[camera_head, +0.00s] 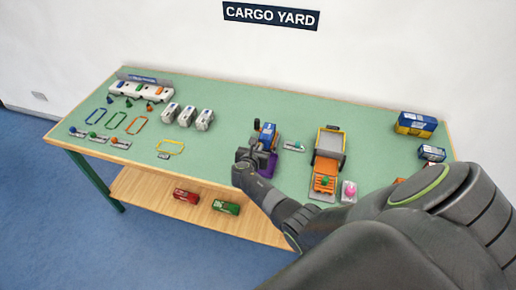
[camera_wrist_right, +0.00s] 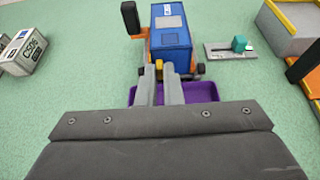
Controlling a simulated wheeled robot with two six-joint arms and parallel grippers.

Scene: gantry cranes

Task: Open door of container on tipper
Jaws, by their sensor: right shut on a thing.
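The blue container (camera_head: 266,131) sits on the small tipper, near the middle of the table in the head view. In the right wrist view the blue container (camera_wrist_right: 170,38) has a white label on top, with orange and black tipper parts (camera_wrist_right: 200,69) around its base. My right gripper (camera_wrist_right: 160,80) is at the near end of the container, shut on a small yellow handle (camera_wrist_right: 159,66). The fingers hide most of the door. In the head view my right gripper (camera_head: 262,150) partly covers the tipper. My left gripper is not in view.
A purple tray (camera_wrist_right: 203,92) lies below the container's near end. A small plate with a teal knob (camera_wrist_right: 239,45) and an orange-grey truck (camera_head: 327,165) stand to the right. Several white containers (camera_head: 187,115) stand to the left.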

